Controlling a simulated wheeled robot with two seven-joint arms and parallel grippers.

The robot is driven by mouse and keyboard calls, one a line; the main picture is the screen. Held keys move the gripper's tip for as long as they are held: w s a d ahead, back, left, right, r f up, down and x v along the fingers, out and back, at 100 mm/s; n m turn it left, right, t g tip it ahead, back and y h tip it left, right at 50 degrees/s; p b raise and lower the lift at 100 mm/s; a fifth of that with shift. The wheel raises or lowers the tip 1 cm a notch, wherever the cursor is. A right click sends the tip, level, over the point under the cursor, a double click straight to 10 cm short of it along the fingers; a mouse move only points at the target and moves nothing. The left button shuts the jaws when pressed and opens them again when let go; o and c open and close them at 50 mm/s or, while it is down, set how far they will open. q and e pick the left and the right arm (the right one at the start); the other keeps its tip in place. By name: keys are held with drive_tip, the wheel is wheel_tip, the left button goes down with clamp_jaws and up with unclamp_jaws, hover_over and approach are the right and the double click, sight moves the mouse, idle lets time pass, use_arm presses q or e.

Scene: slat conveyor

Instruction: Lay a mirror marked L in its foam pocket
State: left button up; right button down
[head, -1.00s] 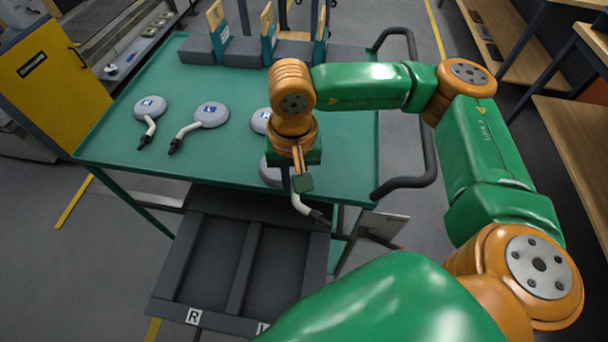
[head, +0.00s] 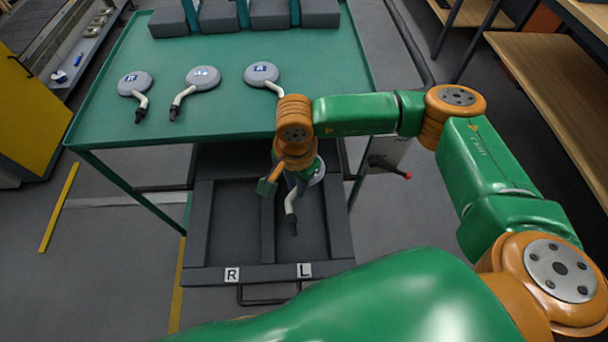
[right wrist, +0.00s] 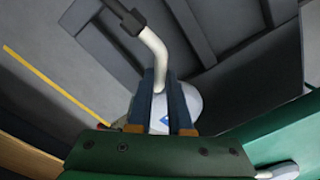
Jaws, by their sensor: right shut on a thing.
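My right gripper (head: 291,183) is shut on a grey round mirror (head: 318,172) with a white bent stem and black end. The gripper hides part of the disc, and its letter cannot be read. The mirror hangs over the right compartment of the dark foam tray (head: 265,273), the one with the L label (head: 304,270); whether it touches the floor of the pocket I cannot tell. The right wrist view shows the fingers (right wrist: 161,95) around the stem where it meets the disc (right wrist: 188,108), stem pointing up-left. My left gripper is not in view.
Three more mirrors lie on the green table: a left one (head: 134,84), a middle one (head: 203,78) and a right one (head: 261,73). The left compartment by the R label (head: 232,274) is empty. Grey blocks (head: 218,17) stand at the table's back. Wooden shelves (head: 556,88) are at right.

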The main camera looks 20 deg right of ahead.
sight(290, 194)
drive_tip(key=shift+a+f+m, duration=0.25)
drive_tip(key=shift+f+m, duration=0.15)
drive_tip(key=shift+f, duration=0.25)
drive_tip(key=shift+a+f+m, duration=0.25)
drive_tip(key=shift+f+m, duration=0.15)
drive_tip(key=shift+f, duration=0.2)
drive_tip(key=shift+s+a+f+b, duration=0.1)
drive_tip(key=shift+a+f+b, duration=0.2)
drive_tip(key=shift+f+b, duration=0.05)
wheel_tip(290, 194, down, 11)
drive_tip(key=b, duration=0.8)
drive_tip(key=shift+d+r, duration=0.1)
drive_tip(key=shift+r, duration=0.05)
drive_tip(key=shift+f+b, duration=0.3)
drive_tip(key=shift+b, duration=0.3)
drive_tip(key=shift+r, duration=0.1)
drive_tip(key=c, duration=0.8)
unclamp_jaws()
